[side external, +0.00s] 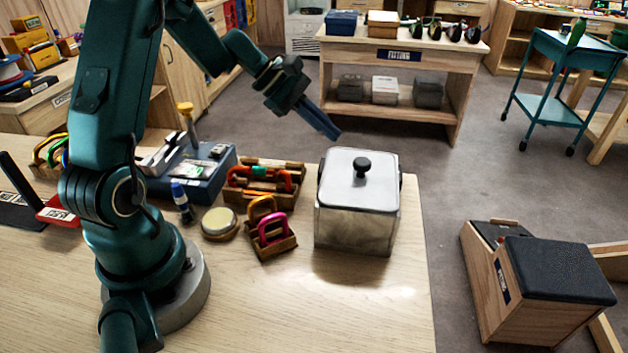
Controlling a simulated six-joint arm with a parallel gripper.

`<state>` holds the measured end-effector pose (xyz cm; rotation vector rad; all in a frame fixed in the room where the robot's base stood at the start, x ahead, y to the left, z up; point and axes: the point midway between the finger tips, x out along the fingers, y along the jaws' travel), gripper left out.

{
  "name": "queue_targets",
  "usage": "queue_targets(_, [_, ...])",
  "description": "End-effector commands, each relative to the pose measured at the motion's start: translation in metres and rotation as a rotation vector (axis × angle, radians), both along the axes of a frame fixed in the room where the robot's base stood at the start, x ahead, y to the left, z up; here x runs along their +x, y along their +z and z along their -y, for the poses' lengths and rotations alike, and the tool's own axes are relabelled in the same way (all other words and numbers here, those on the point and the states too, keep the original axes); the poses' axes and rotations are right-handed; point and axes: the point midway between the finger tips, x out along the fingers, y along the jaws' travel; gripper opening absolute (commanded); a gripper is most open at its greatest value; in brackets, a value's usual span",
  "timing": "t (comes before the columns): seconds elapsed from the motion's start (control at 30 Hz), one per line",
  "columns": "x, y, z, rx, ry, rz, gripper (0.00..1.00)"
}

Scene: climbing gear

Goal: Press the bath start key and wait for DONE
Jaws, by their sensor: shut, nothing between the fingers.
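The bath appears to be the square metal tank (357,228) near the table's right end, with a pale lid (350,190) and a black knob on it. The lid is closed. No start key or DONE readout can be made out on the faces I see; its far side is hidden. My gripper (335,135) is shut and empty, pointing down to the right. In the picture its tips are just above and left of the lid's back edge; how far apart in depth I cannot tell.
A wooden rack with coloured carabiners (262,178), a small stand with a magenta carabiner (272,232), a round tin (219,223), a blue bottle (182,203) and a blue device (215,180) stand left of the tank. The front right tabletop (330,310) is clear.

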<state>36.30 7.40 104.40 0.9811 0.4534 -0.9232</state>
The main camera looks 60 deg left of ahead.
Motion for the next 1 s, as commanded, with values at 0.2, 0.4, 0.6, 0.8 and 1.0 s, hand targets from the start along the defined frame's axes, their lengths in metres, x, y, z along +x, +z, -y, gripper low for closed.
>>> queue_targets(0.2, [0.0, -0.025, 0.001, -0.003, -0.001, -0.001, 0.0])
queue_targets(0.4, [0.0, -0.035, 0.0, 0.001, -0.001, 0.0, 0.0])
queue_targets(0.6, [0.0, -0.036, 0.0, 0.001, -0.001, 0.0, 0.0])
queue_targets(0.8, [0.0, -0.036, 0.0, 0.0, 0.0, 0.001, 0.0])
queue_targets(1.0, [0.0, -0.035, 0.0, 0.0, 0.0, 0.001, 0.0])
